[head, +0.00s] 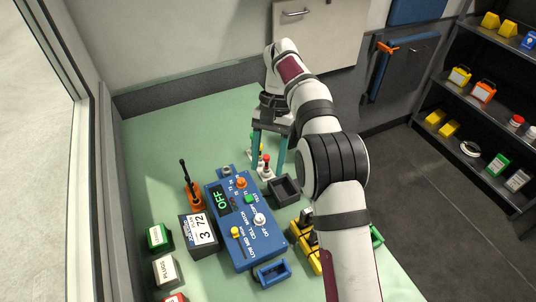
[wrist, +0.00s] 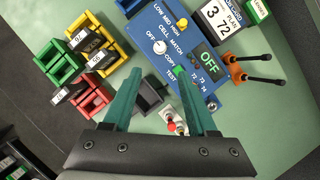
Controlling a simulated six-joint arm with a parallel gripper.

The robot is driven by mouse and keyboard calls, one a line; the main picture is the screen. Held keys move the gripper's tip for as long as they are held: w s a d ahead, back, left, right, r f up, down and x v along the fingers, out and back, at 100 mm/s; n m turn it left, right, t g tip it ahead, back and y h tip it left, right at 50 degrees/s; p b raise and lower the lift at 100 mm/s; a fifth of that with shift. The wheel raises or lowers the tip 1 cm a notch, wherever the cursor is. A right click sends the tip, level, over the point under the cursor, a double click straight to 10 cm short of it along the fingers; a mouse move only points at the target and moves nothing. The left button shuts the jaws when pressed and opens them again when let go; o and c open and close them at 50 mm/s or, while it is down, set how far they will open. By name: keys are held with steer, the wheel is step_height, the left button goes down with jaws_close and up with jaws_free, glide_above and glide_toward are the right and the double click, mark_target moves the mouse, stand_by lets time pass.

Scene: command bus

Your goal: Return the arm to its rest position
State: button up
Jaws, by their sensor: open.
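My arm spans the head view from the lower right to the back of the bench. My gripper (head: 267,168) points down over the green bench beyond the blue control box (head: 238,215), with its teal fingers spread. In the wrist view my gripper (wrist: 160,72) is open and holds nothing. The blue box (wrist: 172,50), with its OFF display, lies ahead of and partly between the fingers. A small dark tray (wrist: 149,97) lies below, beside the left finger. Small red-topped and white-topped pieces (wrist: 172,122) lie near the right finger.
An orange holder with black rods (head: 193,192) and a white 3 72 display (head: 201,230) stand left of the box. Yellow holders (head: 305,245) with black pieces stand partly behind my arm. A blue frame (head: 271,273) sits in front. The bench's far left (head: 150,130) is clear.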

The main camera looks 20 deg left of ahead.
steer(key=shift+v, duration=0.95)
steer(key=s+d+r+m+t+y, duration=0.1)
steer(key=s+d+r, duration=0.4)
steer(key=d, duration=0.3)
steer(key=s+d+r+m+t, duration=0.1)
steer(key=s+d+r+m, duration=0.1)
steer(key=s+d+r, duration=0.35)
steer(key=s+d+f+m+t, duration=0.1)
steer(key=s+d+f, duration=0.3)
steer(key=s, duration=0.4)
steer(key=s+d+f+m+t, duration=0.1)
steer(key=s+d+f, duration=0.3)
steer(key=s, duration=0.4)
steer(key=shift+s+d+f+m+y, duration=0.15)
steer(key=shift+d+f+m+y, duration=0.15)
steer(key=shift+m+y, duration=0.1)
